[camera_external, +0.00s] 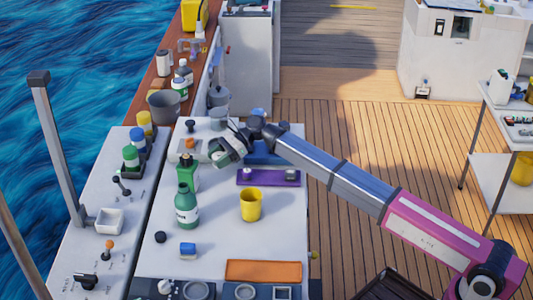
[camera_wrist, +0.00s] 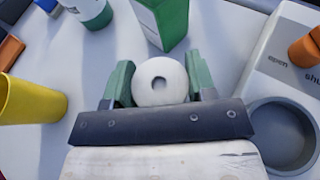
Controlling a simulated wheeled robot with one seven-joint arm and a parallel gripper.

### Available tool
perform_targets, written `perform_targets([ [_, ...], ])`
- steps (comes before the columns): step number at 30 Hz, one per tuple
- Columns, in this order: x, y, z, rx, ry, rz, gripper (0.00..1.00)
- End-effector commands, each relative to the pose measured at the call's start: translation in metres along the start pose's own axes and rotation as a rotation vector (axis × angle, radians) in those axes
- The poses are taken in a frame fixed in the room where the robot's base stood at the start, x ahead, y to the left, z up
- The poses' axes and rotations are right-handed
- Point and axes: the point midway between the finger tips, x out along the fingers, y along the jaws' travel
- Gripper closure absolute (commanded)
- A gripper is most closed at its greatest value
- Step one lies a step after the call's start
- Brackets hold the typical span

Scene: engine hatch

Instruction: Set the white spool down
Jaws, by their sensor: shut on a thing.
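The white spool (camera_wrist: 152,92) shows end-on in the wrist view, with a dark hole in its middle. My gripper (camera_wrist: 160,78) is shut on it, with one green finger on each side. In the external view my gripper (camera_external: 229,150) is over the back part of the white hatch top (camera_external: 215,240). The spool is too small there to tell apart from the fingers. I cannot tell whether its underside touches the surface.
A green box (camera_wrist: 168,20) stands just beyond the spool. A yellow cup (camera_wrist: 30,100) is at left, and a green bottle (camera_external: 187,212) stands nearby. A panel with a round recess (camera_wrist: 283,135) and orange knob (camera_wrist: 306,48) is at right. A purple tray (camera_external: 262,182) lies closer to the camera.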

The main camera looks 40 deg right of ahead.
Motion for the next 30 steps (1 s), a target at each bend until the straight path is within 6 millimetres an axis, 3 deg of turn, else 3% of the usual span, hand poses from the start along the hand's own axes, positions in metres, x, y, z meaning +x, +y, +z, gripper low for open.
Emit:
perform_targets([
  [7, 0.012, 0.001, -0.030, 0.002, 0.000, 0.000, 0.72],
  [30, 0.018, 0.001, -0.043, 0.002, 0.000, 0.000, 0.72],
])
